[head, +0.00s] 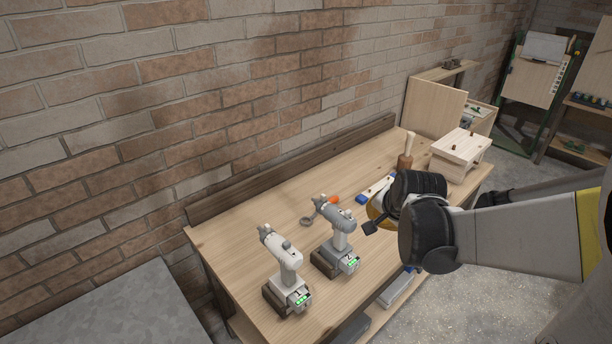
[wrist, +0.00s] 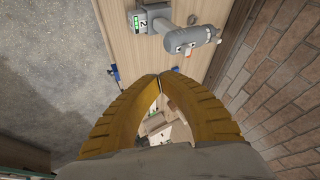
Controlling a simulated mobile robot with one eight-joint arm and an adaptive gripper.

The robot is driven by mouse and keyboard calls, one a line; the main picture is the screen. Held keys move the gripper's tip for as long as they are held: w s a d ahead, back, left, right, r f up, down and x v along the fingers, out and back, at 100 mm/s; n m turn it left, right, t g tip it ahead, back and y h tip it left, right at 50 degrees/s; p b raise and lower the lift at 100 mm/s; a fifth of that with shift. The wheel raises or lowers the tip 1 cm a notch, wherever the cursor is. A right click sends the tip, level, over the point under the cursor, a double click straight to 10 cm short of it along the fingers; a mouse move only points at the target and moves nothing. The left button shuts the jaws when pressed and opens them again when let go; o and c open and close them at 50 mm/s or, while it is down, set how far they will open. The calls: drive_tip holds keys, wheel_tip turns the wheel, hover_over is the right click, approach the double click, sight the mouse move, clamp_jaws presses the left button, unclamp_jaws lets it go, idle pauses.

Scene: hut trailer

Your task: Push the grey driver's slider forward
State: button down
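The grey driver (head: 338,234) stands upright on its battery base on the wooden workbench (head: 232,242). In the wrist view, the grey driver (wrist: 190,38) is near the top, beyond my fingertips, with a green light and a "2" on its base. Its slider is too small to make out surely. My gripper (head: 370,226) is just right of the grey driver in the head view, apart from it as far as I can tell. In the wrist view, the yellow fingers of my gripper (wrist: 160,75) meet at their tips, with nothing between them.
A paler, whitish driver (head: 283,263) stands left of the grey one. A brick wall (head: 150,100) borders the bench.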

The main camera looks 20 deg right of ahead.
sight(351, 212)
drive_tip(key=w+f+b, duration=0.1)
drive_tip(key=w+f, duration=0.7)
drive_tip(key=w, duration=0.1)
drive_tip(key=shift+w+d+b, duration=0.25)
drive_tip(key=shift+d+b, duration=0.05)
drive_tip(key=shift+w+a+b, duration=0.25)
drive_tip(key=shift+w, duration=0.35)
drive_tip(key=shift+w+a+b, duration=0.2)
drive_tip(key=shift+w+a, duration=0.05)
drive_tip(key=shift+w, duration=0.3)
drive_tip(key=shift+s+d, duration=0.1)
